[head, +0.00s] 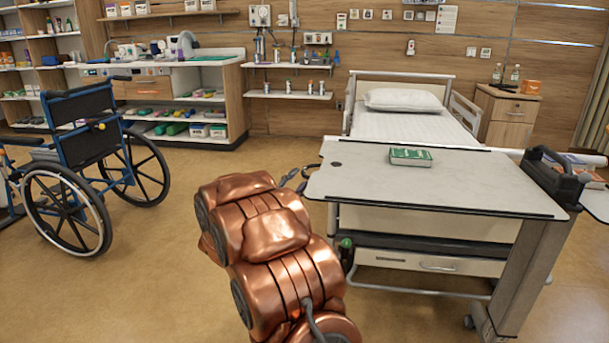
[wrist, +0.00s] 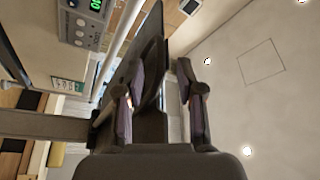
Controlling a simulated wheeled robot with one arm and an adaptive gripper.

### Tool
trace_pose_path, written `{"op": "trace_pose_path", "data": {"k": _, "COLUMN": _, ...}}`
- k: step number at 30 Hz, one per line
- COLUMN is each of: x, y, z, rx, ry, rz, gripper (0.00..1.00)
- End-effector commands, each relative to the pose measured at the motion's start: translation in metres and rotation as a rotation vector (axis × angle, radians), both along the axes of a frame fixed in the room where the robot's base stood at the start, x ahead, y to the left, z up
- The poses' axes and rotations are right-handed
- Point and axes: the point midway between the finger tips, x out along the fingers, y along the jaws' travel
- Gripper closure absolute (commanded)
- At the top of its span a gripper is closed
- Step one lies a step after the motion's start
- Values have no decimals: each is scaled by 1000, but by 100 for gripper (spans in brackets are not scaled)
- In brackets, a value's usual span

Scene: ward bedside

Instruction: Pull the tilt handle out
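The overbed table (head: 360,183) has a pale top with dark edges and stands in front of the bed. My gripper (head: 294,177) is at the table's left edge, mostly hidden behind my copper arm. In the wrist view my gripper (wrist: 161,64) has its two dark fingers apart. A dark, flat part, seen nearly edge-on, runs between or just beyond the fingers. I cannot tell whether it is the table's edge or the tilt handle, nor whether the fingers touch it. I cannot make out the tilt handle for certain in either view.
A green-and-white box (head: 410,157) lies on the table. The bed (head: 410,125) is behind it, with a bedside cabinet (head: 507,115) at right. A blue wheelchair (head: 85,150) stands at left. The floor between wheelchair and table is clear. A panel with green digits (wrist: 88,22) shows beside my gripper.

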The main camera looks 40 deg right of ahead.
Motion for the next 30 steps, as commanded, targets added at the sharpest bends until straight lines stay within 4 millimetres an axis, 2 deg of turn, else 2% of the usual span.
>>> {"op": "trace_pose_path", "data": {"k": 6, "x": 7, "y": -27, "z": 6, "rx": -1, "ry": -3, "rz": -2, "gripper": 63}}
{"op": "trace_pose_path", "data": {"k": 12, "x": 12, "y": -41, "z": 9, "rx": 1, "ry": -1, "rz": 0, "gripper": 63}}
{"op": "trace_pose_path", "data": {"k": 24, "x": 14, "y": -46, "z": 11, "rx": 1, "ry": 0, "rz": 2, "gripper": 63}}
{"op": "trace_pose_path", "data": {"k": 25, "x": 14, "y": -46, "z": 11, "rx": 1, "ry": 0, "rz": 2, "gripper": 64}}
{"op": "trace_pose_path", "data": {"k": 30, "x": 14, "y": -46, "z": 10, "rx": 1, "ry": 0, "rz": 2, "gripper": 81}}
